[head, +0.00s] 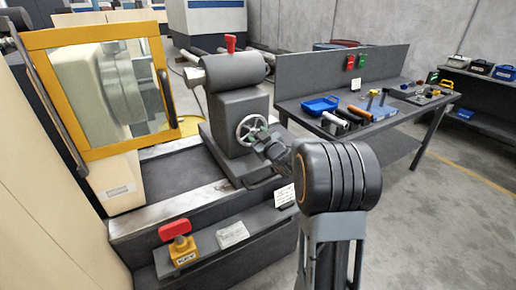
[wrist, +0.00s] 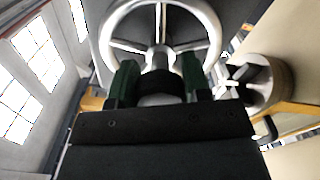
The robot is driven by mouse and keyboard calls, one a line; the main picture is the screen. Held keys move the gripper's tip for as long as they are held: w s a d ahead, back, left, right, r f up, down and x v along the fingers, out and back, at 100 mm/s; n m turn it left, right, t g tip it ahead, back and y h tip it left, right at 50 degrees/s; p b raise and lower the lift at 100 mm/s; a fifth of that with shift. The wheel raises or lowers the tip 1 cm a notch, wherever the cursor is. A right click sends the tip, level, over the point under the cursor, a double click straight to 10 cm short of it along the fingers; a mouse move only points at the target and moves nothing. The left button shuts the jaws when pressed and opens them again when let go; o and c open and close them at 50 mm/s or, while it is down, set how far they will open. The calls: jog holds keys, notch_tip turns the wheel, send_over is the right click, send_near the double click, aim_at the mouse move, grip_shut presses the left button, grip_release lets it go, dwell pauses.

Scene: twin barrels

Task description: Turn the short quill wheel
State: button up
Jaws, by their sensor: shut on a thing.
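The short quill wheel (head: 240,124) is a pale spoked handwheel on the front of a dark grey tailstock (head: 238,103). In the wrist view the wheel (wrist: 213,32) fills the top middle, its top edge cut off. My gripper (head: 262,137) reaches it from the right in the head view. In the wrist view the two green fingers of my gripper (wrist: 159,78) stand at the wheel's lower rim, with a dark round part between them. They are shut on the wheel at this spot. The exact contact is partly hidden by the fingers.
A yellow-framed guard door (head: 100,153) stands at left. A red lever (head: 231,44) tops the tailstock. A red-and-yellow switch box (head: 182,250) sits on the front ledge. A workbench (head: 395,125) with a blue tray (head: 320,105) and tools stands at right. Floor at lower right is clear.

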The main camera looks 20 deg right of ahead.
jog(key=n+b, duration=0.1)
jog(key=b, duration=0.1)
jog(key=n+b, duration=0.1)
jog(key=n, duration=0.1)
jog(key=n+b, duration=0.1)
jog(key=b, duration=0.1)
jog(key=shift+f+n+b, duration=0.3)
jog(key=shift+n+b, duration=0.05)
jog(key=shift+n, duration=0.05)
jog(key=n+b, duration=0.3)
jog(key=b, duration=0.1)
jog(key=shift+r+n, duration=0.1)
jog(key=shift+n, duration=0.2)
jog(key=n+b, duration=0.2)
jog(key=n, duration=0.1)
jog(key=shift+r+b, duration=0.1)
jog(key=shift+b, duration=0.3)
jog(key=shift+r+n+b, duration=0.15)
jog(key=shift+n+b, duration=1.1)
jog(key=shift+n, duration=0.85)
jog(key=o, duration=0.9)
